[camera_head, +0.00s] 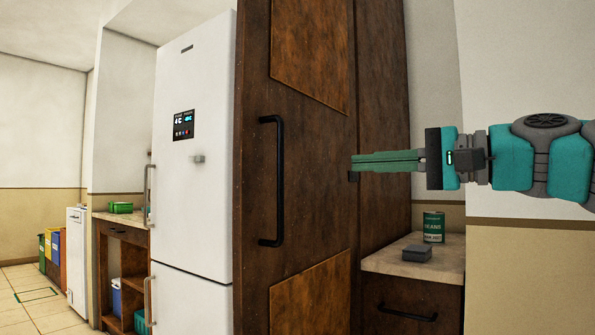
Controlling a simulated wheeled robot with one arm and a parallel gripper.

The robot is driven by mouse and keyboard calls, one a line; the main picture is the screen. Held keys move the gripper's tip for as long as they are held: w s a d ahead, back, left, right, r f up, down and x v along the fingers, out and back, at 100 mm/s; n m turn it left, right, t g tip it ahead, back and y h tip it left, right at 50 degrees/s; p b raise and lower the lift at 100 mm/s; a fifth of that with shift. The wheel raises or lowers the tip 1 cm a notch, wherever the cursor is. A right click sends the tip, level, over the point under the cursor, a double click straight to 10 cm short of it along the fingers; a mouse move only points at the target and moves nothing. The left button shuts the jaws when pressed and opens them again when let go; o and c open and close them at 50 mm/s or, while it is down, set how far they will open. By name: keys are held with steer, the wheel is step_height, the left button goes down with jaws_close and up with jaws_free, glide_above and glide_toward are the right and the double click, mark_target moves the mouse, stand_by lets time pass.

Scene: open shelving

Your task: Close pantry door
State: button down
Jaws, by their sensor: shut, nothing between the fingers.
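The pantry door (313,135) is tall dark brown wood with lighter inset panels, in the middle of the head view. Its long black upright handle (280,182) is near its left side. No shelves or inside of the pantry show, and I cannot tell whether the door is fully closed. My gripper (353,169) reaches in from the right with its teal fingers together and empty. The fingertips overlap the door's right edge in the picture. I cannot tell whether they touch it.
A white fridge (195,150) stands left of the pantry. To the right, a low counter (385,261) holds a green beans can (434,227) and a small grey box (417,253). Colored bins (53,255) stand far left. Open tiled floor (35,299) shows at lower left.

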mark_target(291, 163)
steer(key=shift+b+x, duration=0.35)
steer(key=shift+x, duration=6.55)
steer(key=shift+a+r, duration=0.15)
steer(key=shift+r, duration=0.05)
